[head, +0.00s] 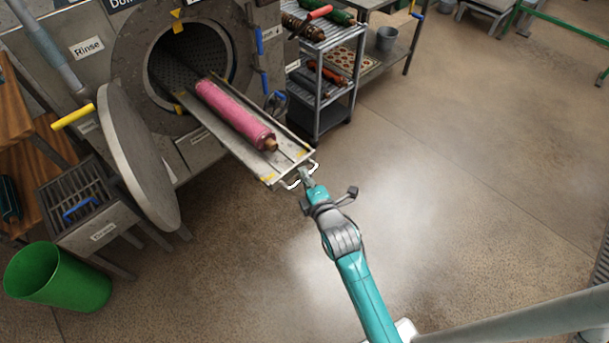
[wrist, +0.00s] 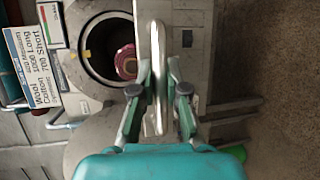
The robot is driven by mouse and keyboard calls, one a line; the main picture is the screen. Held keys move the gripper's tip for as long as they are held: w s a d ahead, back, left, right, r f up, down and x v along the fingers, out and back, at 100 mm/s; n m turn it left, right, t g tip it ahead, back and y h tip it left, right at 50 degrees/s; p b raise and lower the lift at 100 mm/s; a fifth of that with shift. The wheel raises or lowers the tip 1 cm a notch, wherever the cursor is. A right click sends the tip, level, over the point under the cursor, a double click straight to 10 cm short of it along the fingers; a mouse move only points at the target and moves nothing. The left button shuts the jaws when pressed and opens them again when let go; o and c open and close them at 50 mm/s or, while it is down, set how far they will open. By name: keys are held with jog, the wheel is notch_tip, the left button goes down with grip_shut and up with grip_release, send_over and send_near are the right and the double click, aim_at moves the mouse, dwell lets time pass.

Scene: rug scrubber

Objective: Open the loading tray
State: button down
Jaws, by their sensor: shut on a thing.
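The loading tray (head: 283,169) is a long grey metal tray with yellow corner marks. It sticks out of the round opening of the drum (head: 188,62). A pink rolled rug (head: 232,112) lies along it, its far end near the drum mouth. The tray's handle (head: 292,184) is a light metal bar at the front end. My gripper (head: 306,180) is at this handle. In the wrist view my gripper (wrist: 158,100) has its fingers on both sides of the handle bar (wrist: 157,60) and is shut on it. The rug's end (wrist: 126,63) also shows there.
The round drum door (head: 138,155) stands open at the left. A green bin (head: 57,278) and a slatted cart (head: 78,200) are at the lower left. A shelf rack (head: 325,85) stands right of the drum. The floor (head: 480,150) at the right is clear.

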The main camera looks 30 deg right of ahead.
jog(key=c, duration=1.2)
grip_release()
jog(key=v, duration=1.2)
jog(key=s+a+r+m, duration=0.1)
jog(key=s+m, duration=0.5)
jog(key=s, duration=0.4)
jog(key=s+a+r+m+y, duration=0.1)
jog(key=s+r+m, duration=0.1)
jog(key=s+m, duration=0.4)
jog(key=s+a+r+m+g, duration=0.1)
jog(key=s+m, duration=0.5)
jog(key=s, duration=0.8)
jog(key=shift+s+r, duration=0.15)
jog(key=shift+r, duration=0.45)
